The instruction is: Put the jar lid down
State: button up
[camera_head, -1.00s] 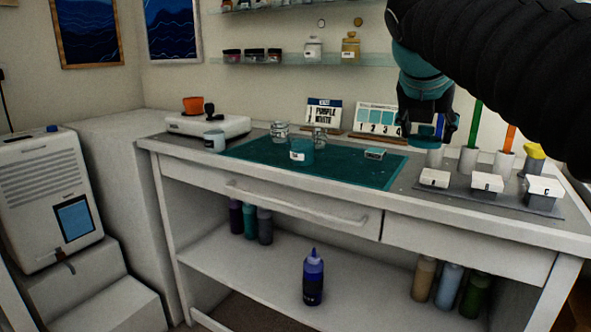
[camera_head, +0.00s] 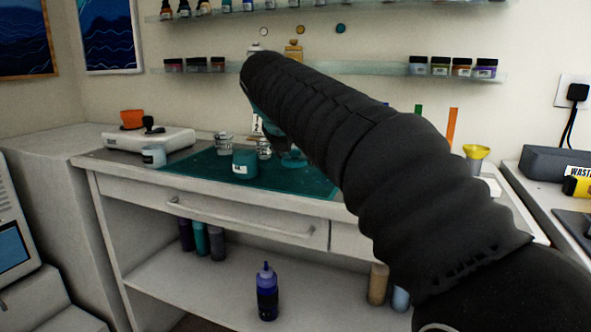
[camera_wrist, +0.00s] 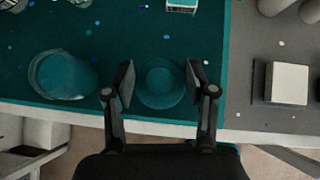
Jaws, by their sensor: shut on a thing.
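The teal jar lid (camera_wrist: 160,82) is round and sits between the two fingers of my gripper (camera_wrist: 160,84), which is shut on it. In the head view the lid (camera_head: 293,160) shows as a teal disc low over the right part of the green mat (camera_head: 195,173). I cannot tell whether it touches the mat. The teal jar (camera_head: 245,165) with a white label stands upright on the mat, left of the lid. The jar also shows in the wrist view (camera_wrist: 62,76), apart from my left finger. My arm hides most of the gripper in the head view.
Clear glass jars (camera_head: 224,143) stand behind the teal jar. A white scale (camera_head: 165,139) is at the bench's left. A small white-topped block (camera_wrist: 181,5) lies beyond the lid, and another (camera_wrist: 287,82) stands to its right. Bare mat surrounds the lid.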

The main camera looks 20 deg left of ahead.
aim_at(291, 162)
jog(key=shift+w+a+f, duration=0.15)
jog(key=shift+w+f, duration=0.05)
jog(key=shift+f, duration=0.35)
jog(key=shift+f+b, duration=0.5)
jog(key=shift+f, duration=1.1)
jog(key=shift+f, duration=0.15)
jog(key=o, duration=0.8)
jog(key=shift+s+r, duration=0.25)
jog(key=shift+r, duration=0.15)
jog(key=p+v, duration=0.1)
jog(key=v, duration=1)
jog(key=shift+s, duration=0.15)
